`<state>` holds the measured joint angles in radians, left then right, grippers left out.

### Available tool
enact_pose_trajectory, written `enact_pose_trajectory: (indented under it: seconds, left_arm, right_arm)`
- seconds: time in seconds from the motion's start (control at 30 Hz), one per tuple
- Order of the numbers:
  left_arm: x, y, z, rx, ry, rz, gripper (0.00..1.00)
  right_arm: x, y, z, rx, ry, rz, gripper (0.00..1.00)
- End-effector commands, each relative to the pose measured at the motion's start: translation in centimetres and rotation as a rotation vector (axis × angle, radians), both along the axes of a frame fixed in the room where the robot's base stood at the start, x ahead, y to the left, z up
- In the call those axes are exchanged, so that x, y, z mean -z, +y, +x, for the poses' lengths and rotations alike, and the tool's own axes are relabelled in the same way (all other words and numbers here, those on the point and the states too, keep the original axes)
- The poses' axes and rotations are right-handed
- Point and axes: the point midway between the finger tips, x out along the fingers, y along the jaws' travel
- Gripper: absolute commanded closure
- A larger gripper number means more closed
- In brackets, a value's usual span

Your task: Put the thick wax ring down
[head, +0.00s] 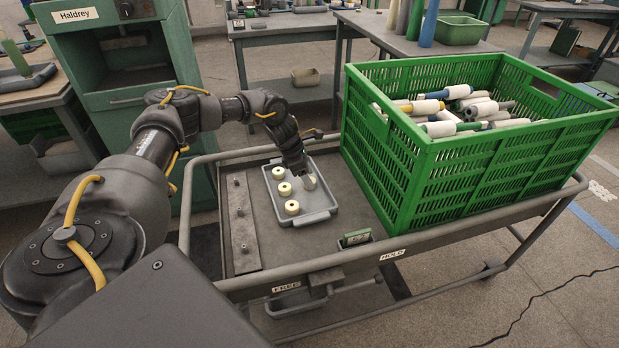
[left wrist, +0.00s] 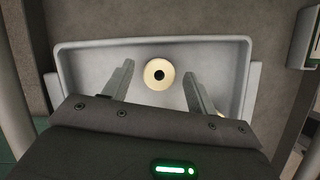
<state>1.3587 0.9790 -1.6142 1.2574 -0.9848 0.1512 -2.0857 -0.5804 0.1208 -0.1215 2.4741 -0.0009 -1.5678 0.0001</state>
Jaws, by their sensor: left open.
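A grey tray (head: 318,217) lies on the cart's deck. Three cream rings, the far one (head: 278,172), the middle one (head: 285,189) and the near one (head: 291,207), sit along its left side. In the left wrist view a cream ring (left wrist: 159,73) with a dark hole lies between the spread fingers of my left gripper (left wrist: 160,72), with a gap on both sides. I take it for the thick wax ring; its thickness is hard to judge. My right gripper is out of view.
A green crate (head: 480,165) full of bobbins stands right of the tray. A flat metal strip (head: 240,220) lies left of it. Bare deck shows between tray and crate.

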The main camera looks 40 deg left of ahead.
Motion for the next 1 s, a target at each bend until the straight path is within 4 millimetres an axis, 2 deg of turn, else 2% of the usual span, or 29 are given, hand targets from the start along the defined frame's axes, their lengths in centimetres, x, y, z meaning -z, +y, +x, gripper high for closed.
enact_pose_trajectory:
  seconds: [0.03, 0.13, 0.3, 0.5, 0.7, 1.0]
  left_arm:
    - [-1.2, 0.3, -0.2, -0.002, -0.004, -0.001, 0.42]
    - [-3.2, 0.9, -0.8, -0.002, -0.004, -0.001, 0.42]
    - [-6.4, 1.9, -1.7, -0.001, -0.004, 0.0, 0.42]
    - [-9.0, 2.6, -2.5, -0.001, -0.003, 0.0, 0.42]
    - [-9.8, 2.9, -2.8, 0.0, -0.001, 0.001, 0.42]
    - [-9.8, 2.9, -2.8, 0.0, -0.001, 0.001, 0.42]
  right_arm:
    - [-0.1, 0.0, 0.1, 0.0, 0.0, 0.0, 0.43]
    - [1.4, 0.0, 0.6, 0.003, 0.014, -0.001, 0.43]
    - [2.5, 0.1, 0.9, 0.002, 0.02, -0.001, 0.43]
    - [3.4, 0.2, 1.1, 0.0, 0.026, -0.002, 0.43]
    - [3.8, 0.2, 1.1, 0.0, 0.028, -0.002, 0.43]
    - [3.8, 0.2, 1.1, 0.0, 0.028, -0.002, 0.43]
